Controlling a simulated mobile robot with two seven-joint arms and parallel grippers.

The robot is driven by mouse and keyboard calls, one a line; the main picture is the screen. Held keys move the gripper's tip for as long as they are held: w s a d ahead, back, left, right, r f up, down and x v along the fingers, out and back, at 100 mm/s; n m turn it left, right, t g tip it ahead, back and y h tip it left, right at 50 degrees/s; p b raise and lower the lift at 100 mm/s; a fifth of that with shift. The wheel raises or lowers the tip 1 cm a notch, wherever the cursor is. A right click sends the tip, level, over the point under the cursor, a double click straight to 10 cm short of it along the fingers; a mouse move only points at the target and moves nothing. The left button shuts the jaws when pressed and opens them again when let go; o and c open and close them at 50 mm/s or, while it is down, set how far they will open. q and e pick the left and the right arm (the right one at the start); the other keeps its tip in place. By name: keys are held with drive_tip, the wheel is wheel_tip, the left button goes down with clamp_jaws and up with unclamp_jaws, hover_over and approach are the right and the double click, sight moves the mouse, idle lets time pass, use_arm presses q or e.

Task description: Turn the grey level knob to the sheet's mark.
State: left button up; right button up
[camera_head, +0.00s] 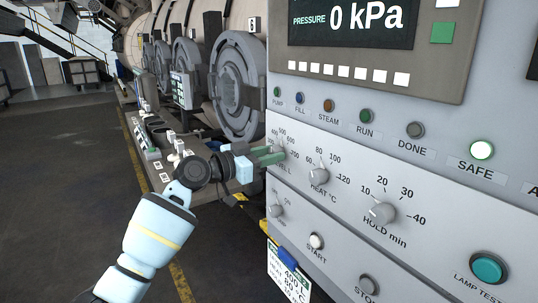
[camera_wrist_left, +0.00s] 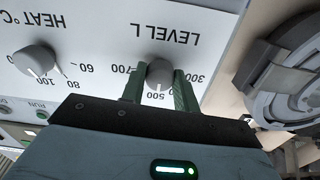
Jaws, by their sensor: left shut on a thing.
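The grey level knob (camera_wrist_left: 160,71) is on the sloped panel, under the upside-down LEVEL L label in the left wrist view. My left gripper (camera_wrist_left: 158,92) has its two green fingers on either side of the knob, shut on it. In the head view my left gripper (camera_head: 268,155) reaches the panel's left end and largely hides the knob. The knob's pointer is too small to read. Scale numbers 300, 500 and 700 show around it. The sheet (camera_head: 289,277) hangs at the panel's lower edge with a blue clip; it reads 400 and 80 °C, partly cut off. My right gripper is out of view.
The heat knob (camera_head: 319,176) and hold knob (camera_head: 382,213) sit to the right of the level knob. The start button (camera_head: 316,241) is below. A display (camera_head: 352,20) reads 0 kPa, and the green SAFE lamp (camera_head: 482,150) glows. Round vessel doors (camera_head: 237,85) stand behind; open floor lies left.

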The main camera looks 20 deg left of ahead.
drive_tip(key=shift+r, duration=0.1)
use_arm(q)
drive_tip(key=shift+r+n+p, duration=0.2)
drive_tip(key=shift+n+p, duration=0.45)
drive_tip(key=shift+n, duration=0.55)
drive_tip(key=shift+n+p, duration=0.55)
drive_tip(key=shift+n, duration=0.65)
drive_tip(key=shift+n+p, duration=0.65)
drive_tip(key=shift+n, duration=0.85)
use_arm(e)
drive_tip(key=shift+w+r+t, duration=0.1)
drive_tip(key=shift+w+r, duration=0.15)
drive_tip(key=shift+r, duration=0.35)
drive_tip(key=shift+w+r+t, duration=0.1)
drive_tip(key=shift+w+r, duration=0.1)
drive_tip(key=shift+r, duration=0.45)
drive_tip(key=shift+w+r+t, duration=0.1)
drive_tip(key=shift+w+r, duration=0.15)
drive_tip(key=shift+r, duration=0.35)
use_arm(q)
drive_tip(key=shift+f, duration=0.1)
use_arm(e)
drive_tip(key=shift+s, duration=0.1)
use_arm(q)
drive_tip(key=o, duration=1)
